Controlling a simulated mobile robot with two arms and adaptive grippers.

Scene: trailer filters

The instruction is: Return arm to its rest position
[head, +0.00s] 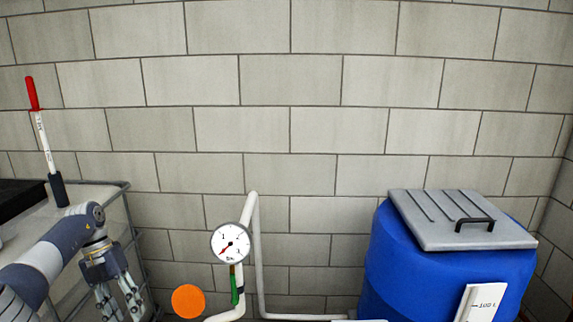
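My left arm (42,262) comes in from the lower left, and its gripper (121,306) points down near the bottom edge. Its fingers are apart and nothing shows between them. The gripper hangs in front of a metal-framed container at the left, to the left of an orange disc. My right arm and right gripper are not in view.
A pale container with a metal frame (128,215) stands at the left, with a red-tipped white stick (43,136) upright on it. A pressure gauge (230,243), white pipes (258,262), a green handle (234,289) and the orange disc (188,301) are centre-left. A blue barrel (400,270) with a grey lid (440,237) and a white label (481,303) stands right.

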